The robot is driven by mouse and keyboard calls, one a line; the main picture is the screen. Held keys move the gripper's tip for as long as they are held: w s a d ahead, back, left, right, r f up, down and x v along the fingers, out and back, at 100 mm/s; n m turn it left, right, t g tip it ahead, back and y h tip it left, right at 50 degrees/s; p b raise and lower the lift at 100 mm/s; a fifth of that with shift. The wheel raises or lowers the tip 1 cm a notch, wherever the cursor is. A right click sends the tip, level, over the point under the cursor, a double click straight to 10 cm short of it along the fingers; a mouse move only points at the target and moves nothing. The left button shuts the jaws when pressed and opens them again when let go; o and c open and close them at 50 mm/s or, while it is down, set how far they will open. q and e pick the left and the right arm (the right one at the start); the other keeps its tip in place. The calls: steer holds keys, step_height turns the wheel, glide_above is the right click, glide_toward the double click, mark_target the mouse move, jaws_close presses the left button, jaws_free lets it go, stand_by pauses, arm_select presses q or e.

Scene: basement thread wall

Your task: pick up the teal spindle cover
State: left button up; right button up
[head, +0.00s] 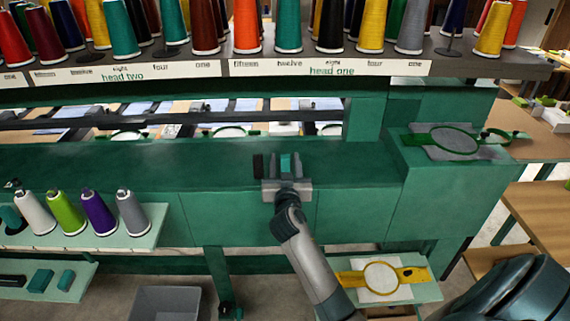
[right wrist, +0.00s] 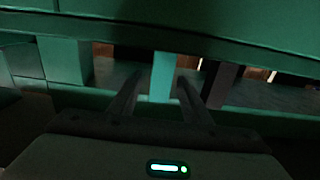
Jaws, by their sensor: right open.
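The teal spindle cover appears to be the small upright teal block (head: 286,163) at the green machine ledge, near the middle of the head view. My right gripper (head: 285,168) reaches up to it from below, with its open fingers on either side of it. In the right wrist view the teal block (right wrist: 163,77) shows between the two dark fingers (right wrist: 158,95), with gaps on both sides. Whether the fingers reach far enough along it is hard to tell. My left gripper is out of view.
A dark block (head: 258,165) stands close beside the right gripper. Thread cones fill the rack above. A side shelf (head: 150,235) at left holds several cones. A lower shelf (head: 80,290) holds small teal blocks. A yellow hoop (head: 417,273) lies low at right.

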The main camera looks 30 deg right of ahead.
steer(key=shift+s, duration=0.1)
steer(key=c, duration=0.9)
steer(key=shift+c, duration=1)
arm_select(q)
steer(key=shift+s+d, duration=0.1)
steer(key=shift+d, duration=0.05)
